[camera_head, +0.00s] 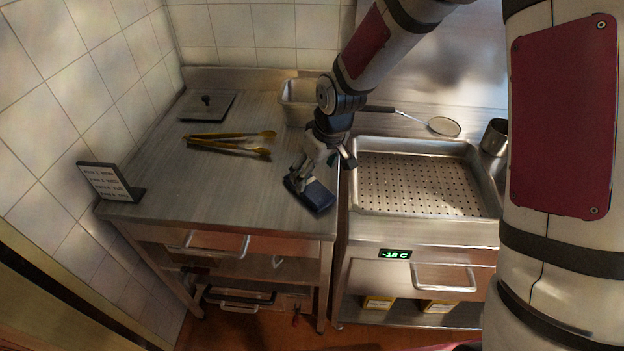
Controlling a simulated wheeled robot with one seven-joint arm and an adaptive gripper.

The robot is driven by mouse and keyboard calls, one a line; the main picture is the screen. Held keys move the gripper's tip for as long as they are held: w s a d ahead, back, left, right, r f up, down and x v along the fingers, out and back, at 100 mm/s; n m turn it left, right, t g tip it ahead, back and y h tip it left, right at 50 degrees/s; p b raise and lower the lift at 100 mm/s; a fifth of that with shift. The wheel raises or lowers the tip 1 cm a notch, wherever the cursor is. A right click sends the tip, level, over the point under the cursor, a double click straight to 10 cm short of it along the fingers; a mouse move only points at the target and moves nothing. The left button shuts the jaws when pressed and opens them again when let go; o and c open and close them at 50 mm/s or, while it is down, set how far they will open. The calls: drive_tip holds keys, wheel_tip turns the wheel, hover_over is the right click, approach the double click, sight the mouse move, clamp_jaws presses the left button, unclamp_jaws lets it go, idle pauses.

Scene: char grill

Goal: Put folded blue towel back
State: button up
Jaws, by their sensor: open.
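The folded blue towel (314,197) lies on the steel worktop (220,190) near its front right corner. My gripper (318,178) is right above the towel, pointing down. Its fingers are open, one toward the left end of the towel and one off to the right. The gripper hides part of the towel's far side. I cannot tell whether a finger touches the towel.
Gold tongs (230,143), a steel lid (207,105), a sign (106,181) and a steel pan (296,102) are on the worktop. A perforated basin (420,185), a strainer (444,126) and a steel pot (495,137) are right. The worktop's front middle is clear.

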drive_tip(key=s+d+r+m+t+h, duration=0.1)
drive_tip(key=s+d+r+m, duration=0.1)
drive_tip(key=s+d+r, duration=0.6)
drive_tip(key=s+d+r+m+t+h, duration=0.1)
drive_tip(key=s+r, duration=0.2)
drive_tip(key=r, duration=0.8)
drive_tip(key=s+d+r+m, duration=0.2)
drive_tip(key=s+r, duration=0.1)
drive_tip(key=s, duration=0.4)
drive_tip(key=s+d+r+m, duration=0.2)
drive_tip(key=s+r, duration=0.1)
drive_tip(key=s, duration=0.5)
drive_tip(key=shift+s+d+t, duration=0.15)
drive_tip(key=shift+d+t, duration=0.2)
drive_tip(key=shift+t, duration=0.05)
